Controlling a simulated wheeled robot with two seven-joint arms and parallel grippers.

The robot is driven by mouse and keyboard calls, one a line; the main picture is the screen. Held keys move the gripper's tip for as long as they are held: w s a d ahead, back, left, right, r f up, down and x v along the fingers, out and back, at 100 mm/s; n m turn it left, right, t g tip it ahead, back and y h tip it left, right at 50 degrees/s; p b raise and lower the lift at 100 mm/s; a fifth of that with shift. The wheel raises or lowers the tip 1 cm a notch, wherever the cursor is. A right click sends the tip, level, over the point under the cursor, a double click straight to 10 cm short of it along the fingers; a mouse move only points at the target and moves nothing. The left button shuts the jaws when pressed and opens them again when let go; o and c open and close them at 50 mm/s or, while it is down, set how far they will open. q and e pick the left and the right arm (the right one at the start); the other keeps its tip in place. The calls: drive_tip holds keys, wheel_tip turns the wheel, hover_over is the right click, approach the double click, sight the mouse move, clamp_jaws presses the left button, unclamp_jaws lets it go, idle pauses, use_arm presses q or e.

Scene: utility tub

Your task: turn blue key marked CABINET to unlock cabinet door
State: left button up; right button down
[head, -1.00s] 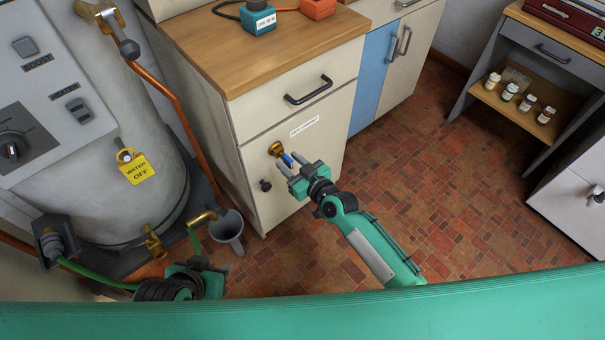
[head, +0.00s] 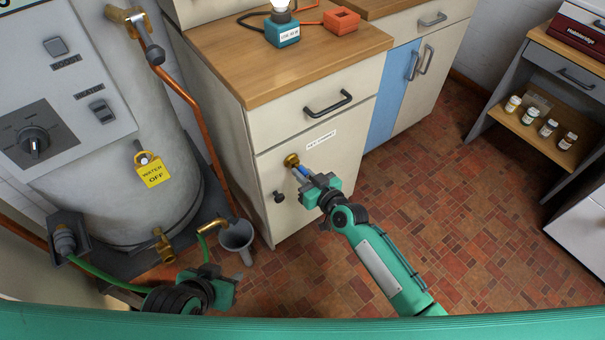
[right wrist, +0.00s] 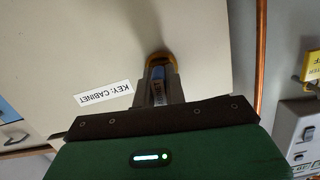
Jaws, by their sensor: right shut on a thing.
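The blue key (head: 302,172) is at the brass lock (head: 291,160) on the cream cabinet door (head: 330,160), below a label strip. My right gripper (head: 306,175) is shut on the key, close to the door. In the right wrist view the key (right wrist: 158,73) sits between the fingers in front of the brass lock (right wrist: 160,57), beside the label reading KEY: CABINET (right wrist: 103,94). The key's tip is hidden, so its depth in the lock cannot be told. The door is flush with the cabinet. My left gripper (head: 222,285) is low at the left, its fingers unclear.
A dark knob (head: 279,197) sits on the door's left side. A grey tank (head: 110,170) with copper pipe (head: 195,130), a padlocked WATER OFF tag (head: 153,173) and a funnel (head: 236,236) stand left. The tiled floor (head: 440,210) at right is clear.

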drive_tip(key=m+b, duration=0.1)
drive_tip(key=m, duration=0.2)
drive_tip(key=shift+y+b, duration=0.3)
drive_tip(key=shift+y, duration=0.1)
drive_tip(key=shift+r+m, duration=0.1)
drive_tip(key=shift+m, duration=0.5)
drive_tip(key=shift+w, duration=0.1)
drive_tip(key=shift+a+m+b, duration=0.1)
drive_tip(key=shift+m+b, duration=0.3)
drive_tip(key=shift+b, duration=0.1)
drive_tip(key=m+y+b, duration=0.1)
drive_tip(key=m, duration=0.2)
drive_tip(key=shift+g+b, duration=0.3)
drive_tip(key=shift+a+r+m+b, duration=0.15)
drive_tip(key=shift+m+b, duration=0.2)
drive_tip(key=shift+m, duration=0.65)
